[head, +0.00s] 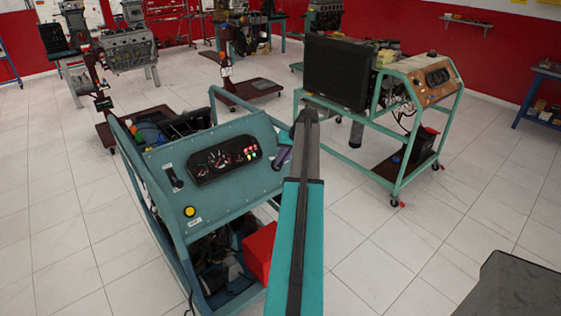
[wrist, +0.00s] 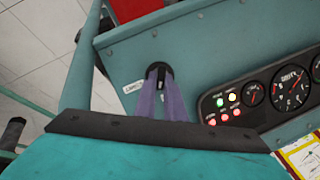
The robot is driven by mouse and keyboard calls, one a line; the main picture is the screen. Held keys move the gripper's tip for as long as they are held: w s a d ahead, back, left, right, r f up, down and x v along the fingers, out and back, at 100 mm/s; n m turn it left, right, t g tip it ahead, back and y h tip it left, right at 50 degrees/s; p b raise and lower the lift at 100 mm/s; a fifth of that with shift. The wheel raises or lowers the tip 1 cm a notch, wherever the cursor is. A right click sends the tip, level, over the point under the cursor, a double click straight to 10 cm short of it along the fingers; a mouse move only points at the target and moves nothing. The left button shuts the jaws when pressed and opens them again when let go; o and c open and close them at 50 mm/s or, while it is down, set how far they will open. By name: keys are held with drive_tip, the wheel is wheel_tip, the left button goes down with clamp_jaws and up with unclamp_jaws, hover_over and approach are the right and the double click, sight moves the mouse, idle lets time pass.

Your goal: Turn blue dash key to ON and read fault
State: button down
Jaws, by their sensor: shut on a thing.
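The blue-green engine trainer has a sloped dash panel (head: 160,150) in the head view, left of my arm. Its black gauge cluster (head: 222,160) also shows in the wrist view (wrist: 262,95), with green, white and red lamps (wrist: 228,106) that look lit. My gripper (wrist: 159,76) has its purple fingers closed around the small dark key switch (wrist: 156,67) near the panel's edge, beside a small white label. The fingers cover much of the key, so I cannot tell its turned position. In the head view the gripper (head: 283,157) is partly behind my arm at the panel's right side.
A yellow button (head: 189,211) and a black lever (head: 173,177) sit on the panel's left. A red box (head: 260,250) is low on the trainer's right. Another green-framed trainer (head: 384,125) stands to the right, with open tiled floor between and in front.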

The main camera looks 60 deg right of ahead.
drive_tip(key=shift+a+f+m+t+y, duration=0.1)
drive_tip(key=shift+f+m+t+y, duration=0.1)
drive_tip(key=shift+m, duration=0.4)
drive_tip(key=shift+a+f+m+t+y, duration=0.1)
drive_tip(key=shift+m+y, duration=0.1)
drive_tip(key=shift+m, duration=0.4)
drive_tip(key=c, duration=1.8)
unclamp_jaws()
drive_tip(key=shift+c, duration=0.2)
drive_tip(key=shift+d, duration=0.2)
drive_tip(key=b+v, duration=0.3)
drive_tip(key=v, duration=1)
drive_tip(key=shift+s+r+b, duration=0.25)
drive_tip(key=shift+r+b, duration=0.05)
drive_tip(key=shift+s, duration=0.1)
